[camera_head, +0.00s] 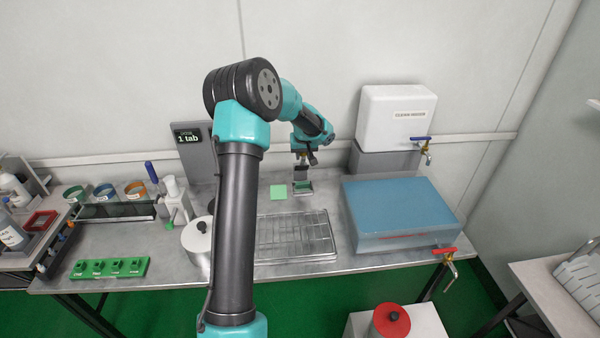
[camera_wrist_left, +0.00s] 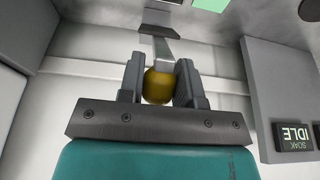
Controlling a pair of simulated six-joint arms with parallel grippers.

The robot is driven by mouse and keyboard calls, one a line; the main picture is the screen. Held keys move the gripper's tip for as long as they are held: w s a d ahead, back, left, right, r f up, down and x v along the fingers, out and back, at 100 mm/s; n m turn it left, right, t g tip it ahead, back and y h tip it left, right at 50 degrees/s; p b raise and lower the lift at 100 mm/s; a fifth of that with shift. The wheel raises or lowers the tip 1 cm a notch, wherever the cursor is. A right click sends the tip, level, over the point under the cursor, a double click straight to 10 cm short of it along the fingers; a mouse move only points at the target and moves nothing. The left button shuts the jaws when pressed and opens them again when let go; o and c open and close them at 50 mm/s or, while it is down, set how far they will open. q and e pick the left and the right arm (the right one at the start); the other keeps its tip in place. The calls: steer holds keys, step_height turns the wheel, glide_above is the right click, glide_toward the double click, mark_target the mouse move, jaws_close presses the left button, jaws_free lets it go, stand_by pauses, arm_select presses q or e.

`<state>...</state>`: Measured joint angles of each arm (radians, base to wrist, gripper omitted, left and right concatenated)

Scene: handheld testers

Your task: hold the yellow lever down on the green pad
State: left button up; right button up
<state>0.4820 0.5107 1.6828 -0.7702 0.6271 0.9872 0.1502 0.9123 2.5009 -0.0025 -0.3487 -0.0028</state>
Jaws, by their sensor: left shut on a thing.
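The yellow lever knob (camera_wrist_left: 158,86) shows in the left wrist view between the two fingers of my left gripper (camera_wrist_left: 161,88). A flat metal strip runs from the knob to a grey block. In the head view my left gripper (camera_head: 304,158) is above a small tester (camera_head: 302,174), and the knob is hidden there. The gripper is shut on the knob. A light green square pad (camera_head: 278,192) lies on the bench left of the tester, and a darker green patch (camera_head: 303,186) shows on the tester's base. I cannot tell how far down the lever is. My right gripper is out of view.
A wire rack (camera_head: 295,236) lies in front of the tester. A blue-topped bath (camera_head: 400,208) stands to the right, a lidded pot (camera_head: 197,240) to the left. A grey display box (camera_head: 196,150) reads "1 tab". In the wrist view a box (camera_wrist_left: 290,100) reads "SOAK IDLE".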

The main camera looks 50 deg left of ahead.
arm_select(q)
steer(key=shift+w+a+r, duration=0.45)
steer(key=shift+w+a, duration=0.1)
steer(key=shift+a, duration=0.2)
steer(key=shift+w+a+r, duration=0.45)
steer(key=shift+w+a, duration=0.05)
steer(key=shift+a, duration=0.2)
steer(key=o, duration=1.7)
steer(key=shift+r, duration=3.45)
steer(key=shift+d, duration=0.15)
